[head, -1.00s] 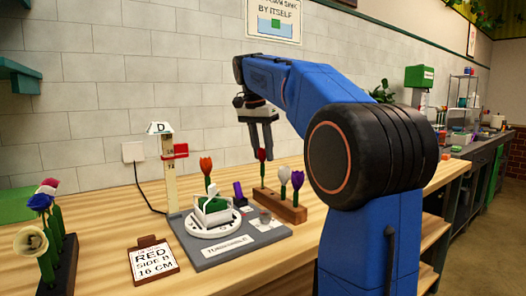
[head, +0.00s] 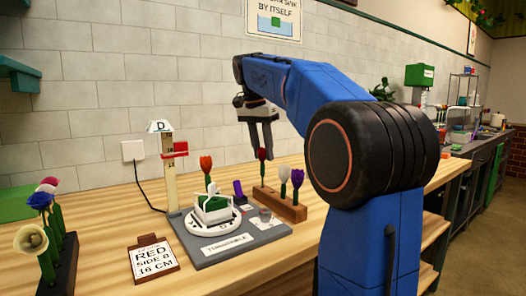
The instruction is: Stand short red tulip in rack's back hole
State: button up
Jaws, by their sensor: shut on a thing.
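My gripper (head: 262,147) points down over the back end of the wooden rack (head: 291,212). It is shut on a red tulip (head: 262,156), whose bloom shows just below the fingertips. The tulip is upright, with its green stem running down to the rack's back end. I cannot tell how deep the stem sits in the back hole. A white tulip and a purple tulip (head: 297,179) stand in the rack's other holes, nearer the front.
Another red tulip (head: 206,164) stands at the grey turntable board (head: 215,262), behind a white-and-green holder (head: 212,209). A measuring post (head: 169,180) rises behind. A dark flower rack (head: 64,270) is at left, and a sign (head: 153,258) lies in front.

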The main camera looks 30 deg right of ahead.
jog(key=shift+a+x, duration=0.25)
jog(key=shift+x, duration=1)
dwell(3.0)
jog(key=o, duration=0.7)
jog(key=shift+f, duration=0.1)
jog(key=shift+o, duration=0.2)
jog(key=shift+r, duration=0.2)
jog(key=shift+v, duration=3.05)
jog(key=shift+s, duration=0.1)
jog(key=o, duration=0.6)
